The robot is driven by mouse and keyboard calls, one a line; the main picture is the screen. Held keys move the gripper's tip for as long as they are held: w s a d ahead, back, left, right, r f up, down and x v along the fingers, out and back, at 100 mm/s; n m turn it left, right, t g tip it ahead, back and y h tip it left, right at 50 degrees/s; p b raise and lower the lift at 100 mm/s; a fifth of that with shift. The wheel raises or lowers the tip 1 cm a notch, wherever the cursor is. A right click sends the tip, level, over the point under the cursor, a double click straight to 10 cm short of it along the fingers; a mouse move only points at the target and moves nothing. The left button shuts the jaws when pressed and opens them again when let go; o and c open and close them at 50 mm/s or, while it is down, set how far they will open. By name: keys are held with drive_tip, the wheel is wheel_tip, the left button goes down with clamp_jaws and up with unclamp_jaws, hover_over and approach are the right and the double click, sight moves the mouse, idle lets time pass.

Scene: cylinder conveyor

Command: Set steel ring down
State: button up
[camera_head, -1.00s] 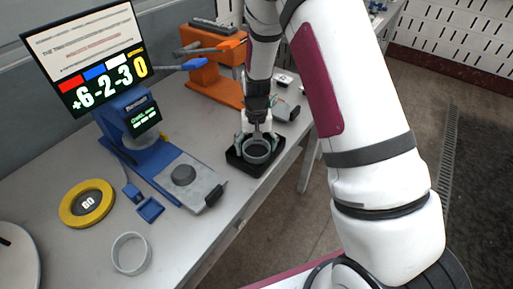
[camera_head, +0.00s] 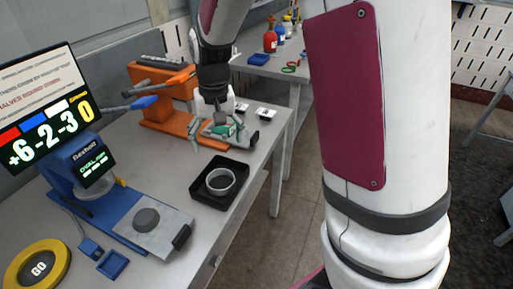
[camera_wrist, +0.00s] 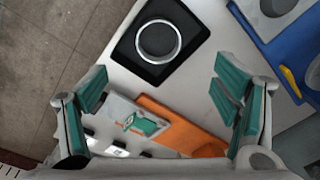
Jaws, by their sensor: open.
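The steel ring (camera_head: 220,181) lies in a black square tray (camera_head: 206,199) near the table's right edge. In the wrist view the ring (camera_wrist: 158,41) sits flat inside the tray (camera_wrist: 125,48), apart from the tray's walls. My gripper (camera_head: 217,136) is open and empty, above and behind the tray in the head view. In the wrist view its green-padded fingers (camera_wrist: 160,92) are spread wide with nothing between them touching the pads.
A blue device with a grey plate (camera_head: 160,232) and a screen (camera_head: 40,115) stand left of the tray. An orange press (camera_head: 160,105) is close behind my gripper. Another table (camera_head: 265,68) stands farther back.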

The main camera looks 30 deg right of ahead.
drive_tip(key=s+r+n+t, duration=0.1)
drive_tip(key=s+r+t, duration=0.1)
drive_tip(key=s+r, duration=0.5)
drive_tip(key=s+r+n+t, duration=0.1)
drive_tip(key=s+r, duration=0.6)
drive_tip(key=s, duration=0.9)
drive_tip(key=shift+s+d+r+n+t, duration=0.25)
drive_tip(key=shift+n+t, duration=0.15)
drive_tip(key=shift+t, duration=0.3)
